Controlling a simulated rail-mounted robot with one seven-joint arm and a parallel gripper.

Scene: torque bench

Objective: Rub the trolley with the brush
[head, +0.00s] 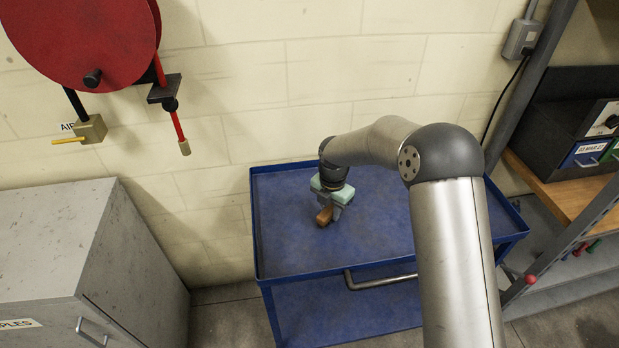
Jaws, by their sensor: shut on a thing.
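The blue trolley (290,240) stands against the wall in the middle of the head view, with a flat raised-rim top and a lower shelf. My gripper (333,207) is over the left part of the trolley top, pointing down. It is shut on the brush (324,216), of which a small brown part shows between and below the fingers. The brush is at or very close to the top surface; I cannot tell whether it touches. My gripper hides the rest of the brush, and my arm covers part of the trolley's right side.
A grey cabinet (60,235) stands to the left of the trolley. A red hose reel (85,40) hangs on the wall above it. A shelf rack with a wooden board (565,200) and dark boxes (570,115) is at the right. The visible trolley top is otherwise bare.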

